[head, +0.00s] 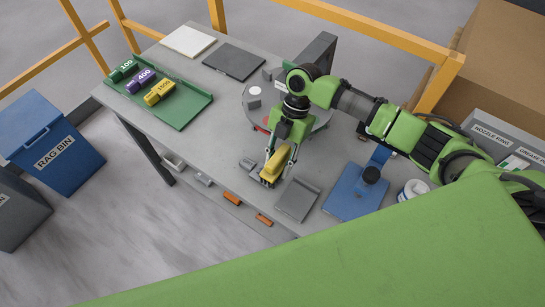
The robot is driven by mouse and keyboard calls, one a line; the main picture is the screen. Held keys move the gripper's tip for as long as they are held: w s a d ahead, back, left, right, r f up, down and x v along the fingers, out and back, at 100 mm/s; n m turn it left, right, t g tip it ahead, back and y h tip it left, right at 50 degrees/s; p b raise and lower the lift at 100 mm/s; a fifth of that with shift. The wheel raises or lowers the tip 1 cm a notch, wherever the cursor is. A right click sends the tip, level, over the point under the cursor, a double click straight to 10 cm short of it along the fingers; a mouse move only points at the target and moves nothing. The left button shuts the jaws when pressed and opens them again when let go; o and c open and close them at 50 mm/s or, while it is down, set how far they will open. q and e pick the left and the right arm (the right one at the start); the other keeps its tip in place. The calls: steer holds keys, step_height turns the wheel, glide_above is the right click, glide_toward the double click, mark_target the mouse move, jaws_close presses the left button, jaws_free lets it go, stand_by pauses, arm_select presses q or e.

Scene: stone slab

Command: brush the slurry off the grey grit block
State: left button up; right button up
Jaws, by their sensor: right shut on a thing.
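My right gripper (277,163) points down over the front part of the table. It is shut on a yellow piece with a dark lower edge (269,177), which looks like the brush; the fingers hide part of it. A small grey block (248,164), likely the grey grit block, lies on the table just left of the yellow piece. I cannot tell whether the two touch, and no slurry can be made out at this size. My left gripper is out of view.
A green tray (200,111) holds green, purple and yellow blocks marked 100, 400 and 1500. A grey square plate (297,200) and a blue stand (350,200) are to the right. A round disc (318,118) sits behind. A blue rag bin (50,145) stands left.

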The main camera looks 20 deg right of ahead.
steer(key=shift+s+d+r+p, duration=0.65)
steer(key=shift+s+r+p, duration=0.2)
steer(key=shift+r+p, duration=0.2)
steer(key=s+d+r, duration=0.1)
steer(key=s+d+r+p, duration=0.1)
steer(key=s, duration=0.1)
steer(key=shift+s+d+r, duration=0.15)
steer(key=shift+d+r, duration=0.15)
steer(key=shift+r, duration=0.1)
steer(key=shift+a, duration=0.1)
steer(key=w+a+f+b, duration=0.4)
steer(key=w+a, duration=0.1)
steer(key=shift+a+f+b, duration=0.2)
steer(key=shift+b, duration=0.1)
steer(key=shift+w+a+f, duration=0.15)
steer(key=shift+w+a, duration=0.15)
steer(key=shift+a, duration=0.1)
steer(key=shift+f+b, duration=0.1)
steer(key=shift+b, duration=0.25)
